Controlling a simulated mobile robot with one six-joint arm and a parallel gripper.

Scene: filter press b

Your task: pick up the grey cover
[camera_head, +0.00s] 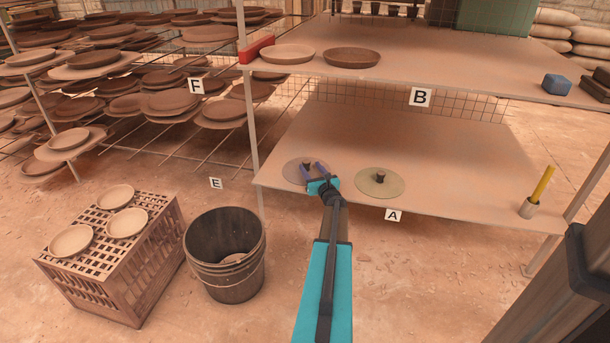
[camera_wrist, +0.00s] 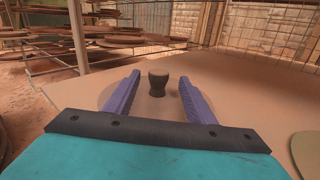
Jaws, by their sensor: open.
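The grey cover (camera_head: 291,172) is a flat round disc lying on the lower shelf marked A, near its left front. In the wrist view, its dark upright knob (camera_wrist: 157,83) stands between the two purple fingers. My gripper (camera_head: 313,168) is open over the cover, with one finger on each side of the knob and a gap showing on both sides. The fingers and wrist hide part of the disc. A second cover, olive-green (camera_head: 394,184) with a dark knob, lies just to the right; its edge shows in the wrist view (camera_wrist: 308,150).
The upper shelf (camera_head: 450,75) overhangs the back of the lower shelf (camera_head: 460,165), and a post (camera_head: 250,130) stands at left. A cup with a yellow stick (camera_head: 530,207) is at the right. A bucket (camera_head: 225,270) and a crate (camera_head: 120,285) stand on the floor.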

